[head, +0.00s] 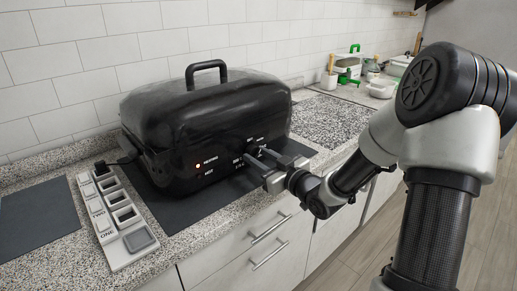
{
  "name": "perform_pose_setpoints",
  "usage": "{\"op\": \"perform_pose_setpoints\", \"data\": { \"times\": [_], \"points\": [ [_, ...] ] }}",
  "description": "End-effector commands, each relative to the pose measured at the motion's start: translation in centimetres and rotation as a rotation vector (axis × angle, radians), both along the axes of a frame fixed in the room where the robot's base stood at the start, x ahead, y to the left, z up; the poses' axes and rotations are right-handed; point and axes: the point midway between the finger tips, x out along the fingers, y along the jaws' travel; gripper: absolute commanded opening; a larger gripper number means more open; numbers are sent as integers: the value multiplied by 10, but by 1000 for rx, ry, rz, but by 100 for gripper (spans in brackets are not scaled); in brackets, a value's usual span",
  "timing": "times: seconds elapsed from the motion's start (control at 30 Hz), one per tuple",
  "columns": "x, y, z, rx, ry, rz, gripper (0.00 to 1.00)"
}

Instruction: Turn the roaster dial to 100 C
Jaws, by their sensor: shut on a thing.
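The roaster (205,125) is a black, lidded box with a top handle. It stands on a dark mat on the counter. A small light glows at the left of its front, beside white lettering. Its dial is at the right of the front face, with white marks around it. My gripper (256,157) reaches the front of the roaster at the dial, and its fingers are shut on the dial. The fingers hide most of the dial, and its pointer and the temperature figures are too small to read.
A pale tray (121,222) with several square compartments and labels lies left of the roaster. A dark mat (38,216) lies at far left. Green and white containers (349,66) stand at the back right. Speckled counter between them is clear. Drawers with bar handles (270,228) are below.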

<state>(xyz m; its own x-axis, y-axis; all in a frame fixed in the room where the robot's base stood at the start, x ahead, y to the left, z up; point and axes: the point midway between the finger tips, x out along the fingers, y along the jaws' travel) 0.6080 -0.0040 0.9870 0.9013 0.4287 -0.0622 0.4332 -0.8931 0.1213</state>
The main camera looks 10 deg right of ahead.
Motion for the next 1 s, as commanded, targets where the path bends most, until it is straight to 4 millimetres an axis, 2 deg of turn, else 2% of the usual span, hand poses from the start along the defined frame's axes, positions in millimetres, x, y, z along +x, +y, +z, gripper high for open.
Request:
{"op": "perform_pose_setpoints", "data": {
  "times": [0.03,1.0],
  "points": [
    [0,-1,4,41,26,-1,10],
    [0,-1,4,792,457,-2,10]
  ]
}}
